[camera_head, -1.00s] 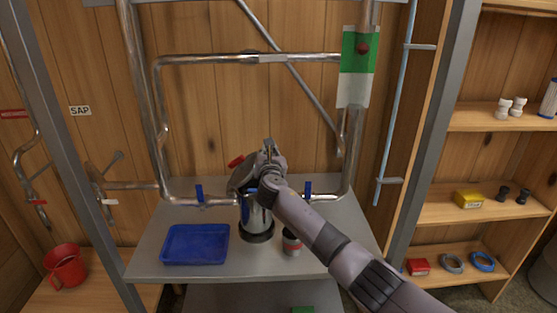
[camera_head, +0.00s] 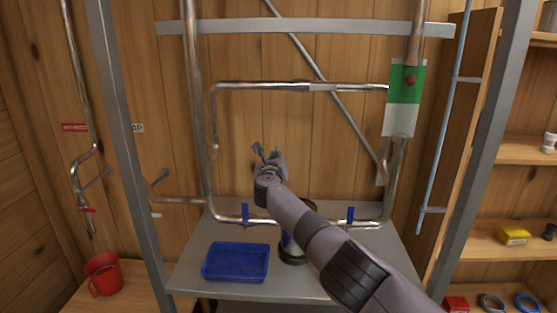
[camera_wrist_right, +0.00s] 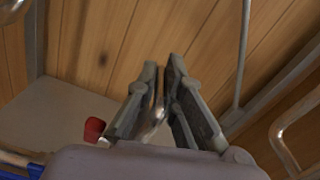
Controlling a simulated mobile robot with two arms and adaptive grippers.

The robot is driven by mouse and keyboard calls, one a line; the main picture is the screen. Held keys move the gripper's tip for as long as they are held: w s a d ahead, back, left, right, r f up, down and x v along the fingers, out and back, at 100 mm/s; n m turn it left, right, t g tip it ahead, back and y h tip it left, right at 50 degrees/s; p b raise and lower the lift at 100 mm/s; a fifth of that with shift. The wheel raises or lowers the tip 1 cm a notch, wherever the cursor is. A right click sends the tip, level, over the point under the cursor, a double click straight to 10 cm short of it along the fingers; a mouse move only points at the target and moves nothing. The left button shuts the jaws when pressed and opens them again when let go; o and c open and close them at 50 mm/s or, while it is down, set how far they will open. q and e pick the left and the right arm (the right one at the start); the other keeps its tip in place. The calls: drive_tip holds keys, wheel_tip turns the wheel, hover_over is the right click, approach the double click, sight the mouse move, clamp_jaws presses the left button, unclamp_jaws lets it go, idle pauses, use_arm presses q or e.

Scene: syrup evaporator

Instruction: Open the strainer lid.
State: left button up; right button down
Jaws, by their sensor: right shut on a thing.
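The strainer (camera_head: 291,258), a metal cylinder on a dark base, stands on the grey shelf behind my right forearm. Its upper part and lid are mostly hidden by my arm in the head view. My right gripper (camera_head: 268,154) is above and left of the strainer body. In the right wrist view, its fingers (camera_wrist_right: 163,95) are shut on a small shiny metal piece (camera_wrist_right: 153,122), which looks like part of the strainer lid. A red piece (camera_wrist_right: 94,128) shows just left of the fingers. My left gripper is not in view.
A blue tray (camera_head: 237,263) lies left of the strainer on the shelf (camera_head: 190,268). Pipes with blue handles (camera_head: 245,214) run behind it. A red mug (camera_head: 104,273) stands at far left, and shelves with small parts are at right.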

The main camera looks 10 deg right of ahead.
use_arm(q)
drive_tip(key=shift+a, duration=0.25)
use_arm(e)
drive_tip(key=shift+w+a+r, duration=0.1)
drive_tip(key=shift+a+r, duration=0.15)
drive_tip(key=shift+a, duration=0.1)
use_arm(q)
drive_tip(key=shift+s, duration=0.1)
use_arm(e)
drive_tip(key=c, duration=1.7)
unclamp_jaws()
drive_tip(key=shift+r, duration=0.1)
drive_tip(key=shift+d+f, duration=0.1)
drive_tip(key=shift+f, duration=0.15)
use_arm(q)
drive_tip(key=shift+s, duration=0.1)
use_arm(e)
drive_tip(key=shift+s+a+f, duration=0.25)
drive_tip(key=shift+s+a, duration=0.1)
drive_tip(key=shift+a, duration=0.1)
drive_tip(key=shift+s+r, duration=0.1)
drive_tip(key=shift+s, duration=0.8)
drive_tip(key=shift+r+v, duration=0.2)
drive_tip(key=shift+v, duration=4.4)
drive_tip(key=shift+d, duration=0.15)
